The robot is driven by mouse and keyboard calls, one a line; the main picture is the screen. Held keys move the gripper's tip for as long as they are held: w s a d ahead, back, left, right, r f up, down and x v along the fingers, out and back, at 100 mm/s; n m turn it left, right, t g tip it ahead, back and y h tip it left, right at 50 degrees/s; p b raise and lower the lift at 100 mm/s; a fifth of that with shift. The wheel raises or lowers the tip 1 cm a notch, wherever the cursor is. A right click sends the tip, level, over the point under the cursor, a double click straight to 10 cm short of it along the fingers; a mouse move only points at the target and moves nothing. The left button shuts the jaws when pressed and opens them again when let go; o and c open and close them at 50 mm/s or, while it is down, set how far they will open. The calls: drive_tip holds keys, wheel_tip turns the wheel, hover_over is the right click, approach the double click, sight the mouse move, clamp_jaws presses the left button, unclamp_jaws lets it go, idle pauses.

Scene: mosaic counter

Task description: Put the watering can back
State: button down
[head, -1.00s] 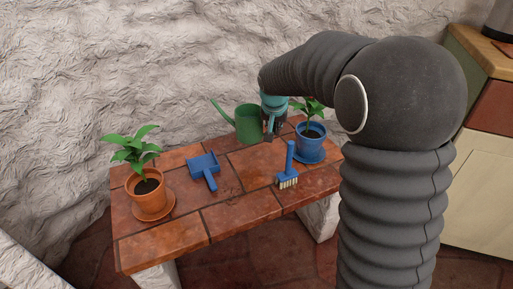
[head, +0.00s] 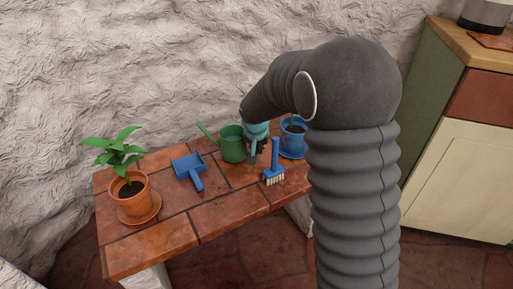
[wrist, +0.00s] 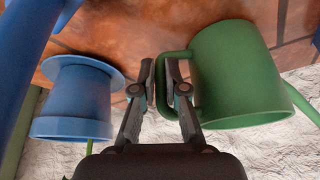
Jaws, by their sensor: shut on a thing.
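The green watering can (head: 233,146) is upright at the back of the tiled counter, on it or just above it; I cannot tell which. It also shows large in the wrist view (wrist: 237,72), its spout running off to the right. My gripper (wrist: 158,72) is shut on the can's handle. In the head view my gripper (head: 258,148) is right of the can, partly hidden by its own teal housing.
A blue pot with a plant (head: 293,134) stands close right of my gripper. A blue brush (head: 274,168) is in front of it. A blue dustpan (head: 187,166) lies left of the can. An orange potted plant (head: 130,190) stands far left. The front middle (head: 225,210) is clear.

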drive_tip(key=shift+f, duration=0.15)
drive_tip(key=c, duration=1.2)
unclamp_jaws()
drive_tip(key=shift+r, duration=0.25)
drive_tip(key=v, duration=1.2)
drive_tip(key=shift+p, duration=0.3)
drive_tip(key=shift+a, duration=0.1)
